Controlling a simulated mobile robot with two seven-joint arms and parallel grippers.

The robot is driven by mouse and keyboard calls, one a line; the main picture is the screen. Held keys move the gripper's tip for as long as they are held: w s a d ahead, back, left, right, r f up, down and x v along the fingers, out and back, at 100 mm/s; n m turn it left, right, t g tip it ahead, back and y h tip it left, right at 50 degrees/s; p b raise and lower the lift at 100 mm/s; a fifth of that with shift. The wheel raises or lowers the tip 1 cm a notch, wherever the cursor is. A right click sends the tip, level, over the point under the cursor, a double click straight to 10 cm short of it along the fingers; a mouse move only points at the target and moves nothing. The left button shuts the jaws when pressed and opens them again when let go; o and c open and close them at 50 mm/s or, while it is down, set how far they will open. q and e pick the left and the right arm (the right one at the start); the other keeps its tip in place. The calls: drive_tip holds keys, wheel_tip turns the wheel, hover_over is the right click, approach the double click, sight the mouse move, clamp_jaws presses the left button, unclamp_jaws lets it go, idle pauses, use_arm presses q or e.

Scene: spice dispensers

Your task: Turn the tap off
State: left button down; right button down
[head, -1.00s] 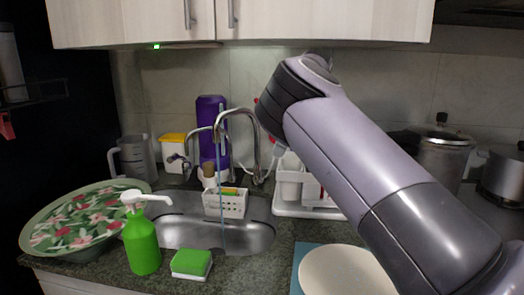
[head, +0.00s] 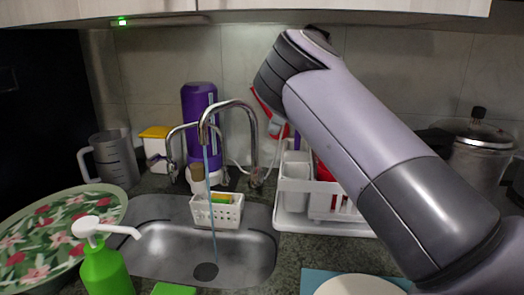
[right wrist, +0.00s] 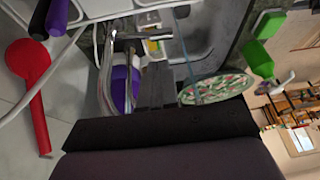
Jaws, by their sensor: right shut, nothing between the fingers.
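The chrome tap (head: 229,105) arches over the sink in the head view, and a thin stream of water (head: 209,180) falls from its spout into the basin. Its base and lever (head: 257,178) are at the right rear of the sink. Metal pipework of the tap also shows in the right wrist view (right wrist: 108,45). My right gripper (right wrist: 155,68) is shut and empty, its dark fingers pointing toward the tap and sink area. In the head view my right arm hides most of that gripper. I cannot tell whether it touches the tap. My left gripper is not in view.
A white dish rack (head: 318,200) stands right of the tap. A purple bottle (head: 199,120) and a smaller spout (head: 172,145) are behind the sink. A white caddy (head: 217,212) sits at its back edge. A green soap bottle (head: 104,272) and flowered plate (head: 50,235) are left.

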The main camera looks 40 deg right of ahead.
sight(255, 169)
drive_tip(key=x, duration=1)
drive_tip(key=shift+s, duration=0.1)
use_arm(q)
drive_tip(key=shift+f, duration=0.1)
use_arm(e)
drive_tip(key=shift+f, duration=0.1)
